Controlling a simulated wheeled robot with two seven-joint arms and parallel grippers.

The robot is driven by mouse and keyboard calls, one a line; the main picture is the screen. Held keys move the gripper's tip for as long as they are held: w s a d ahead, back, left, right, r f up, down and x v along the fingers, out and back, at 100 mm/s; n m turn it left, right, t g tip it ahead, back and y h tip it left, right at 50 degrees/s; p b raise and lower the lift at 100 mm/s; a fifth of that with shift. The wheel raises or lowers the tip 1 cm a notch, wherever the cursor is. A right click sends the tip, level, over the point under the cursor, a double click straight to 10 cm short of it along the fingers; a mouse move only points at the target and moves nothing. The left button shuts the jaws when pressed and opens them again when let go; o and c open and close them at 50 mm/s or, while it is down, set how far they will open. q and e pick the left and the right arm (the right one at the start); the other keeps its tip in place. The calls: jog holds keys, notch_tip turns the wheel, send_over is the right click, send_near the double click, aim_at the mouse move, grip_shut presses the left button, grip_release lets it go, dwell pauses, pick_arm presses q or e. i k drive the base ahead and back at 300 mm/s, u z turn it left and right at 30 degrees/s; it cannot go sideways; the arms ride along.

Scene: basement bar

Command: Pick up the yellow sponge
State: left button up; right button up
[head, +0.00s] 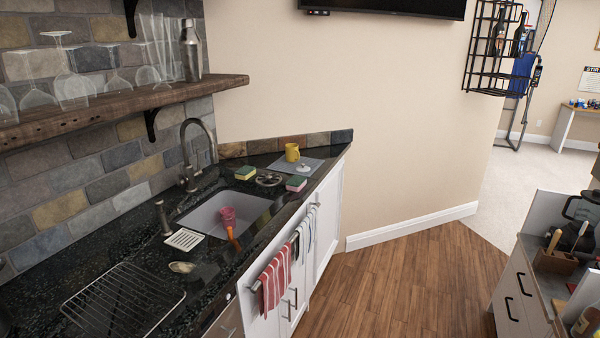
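A small yellow sponge (243,174) with a green top lies on the dark countertop (215,254), just behind the far edge of the sink. A second sponge (296,184), green and pinkish, lies to its right near the counter's front edge. Neither of my grippers shows in the head view.
The sink (205,217) holds a pink and orange item (228,219). The faucet (187,160) rises left of the yellow sponge. A round metal piece (269,180) lies between the sponges. A yellow mug (292,152) stands on a grey mat (314,165). The wooden floor (420,280) is clear.

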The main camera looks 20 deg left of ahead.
aim_at(246, 171)
jog(key=z, duration=0.1)
jog(key=i, duration=3.15)
jog(key=u, duration=3.4)
